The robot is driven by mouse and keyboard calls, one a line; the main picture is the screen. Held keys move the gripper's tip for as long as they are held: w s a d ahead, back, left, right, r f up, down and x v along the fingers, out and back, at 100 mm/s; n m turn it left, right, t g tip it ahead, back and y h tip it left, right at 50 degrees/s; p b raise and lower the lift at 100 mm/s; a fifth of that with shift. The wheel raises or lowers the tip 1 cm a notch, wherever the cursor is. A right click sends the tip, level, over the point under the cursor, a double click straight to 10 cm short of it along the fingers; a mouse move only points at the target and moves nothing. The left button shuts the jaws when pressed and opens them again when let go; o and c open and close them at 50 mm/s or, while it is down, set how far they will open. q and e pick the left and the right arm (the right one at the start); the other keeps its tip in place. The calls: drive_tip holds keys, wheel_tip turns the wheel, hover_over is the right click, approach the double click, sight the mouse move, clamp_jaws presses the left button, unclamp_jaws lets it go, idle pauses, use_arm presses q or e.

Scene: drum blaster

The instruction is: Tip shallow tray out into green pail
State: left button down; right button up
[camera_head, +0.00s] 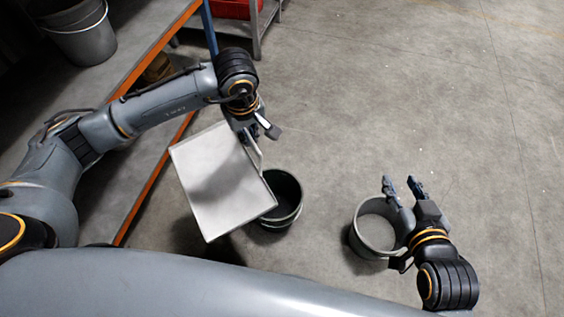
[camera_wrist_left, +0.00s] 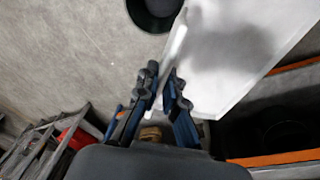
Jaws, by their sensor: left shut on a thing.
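The shallow tray (camera_head: 215,178) is a light grey rectangle with a thin rim. My left gripper (camera_head: 255,142) is shut on the tray near its upper right side, where a thin handle-like bar shows. In the left wrist view the fingers (camera_wrist_left: 163,88) close at the edge of the tray (camera_wrist_left: 230,50). The tray looks tilted, and no contents show on it. The dark green pail (camera_head: 287,205) stands on the floor, partly hidden by the tray's right corner. My right gripper (camera_head: 403,187) has its fingers apart, above the rim of a grey pail.
The grey pail (camera_head: 358,243) stands on the floor at the right, partly behind my right gripper. An orange-edged shelf (camera_head: 150,66) runs along the left, with a grey bucket (camera_head: 80,38) on it. A red bin (camera_head: 232,8) sits at the back. The floor at the right is clear.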

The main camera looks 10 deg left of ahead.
drive_tip(key=shift+s+d+f+g+h+p, duration=0.15)
drive_tip(key=shift+s+d+f+g+h, duration=0.1)
drive_tip(key=shift+s+f+g, duration=0.4)
drive_tip(key=shift+s+d+f+g+h+p, duration=0.15)
drive_tip(key=shift+s+d+f+g, duration=0.1)
drive_tip(key=shift+s+f+g, duration=0.4)
drive_tip(key=shift+w+f+t, duration=0.1)
drive_tip(key=shift+w+t, duration=0.1)
drive_tip(key=shift+t, duration=0.1)
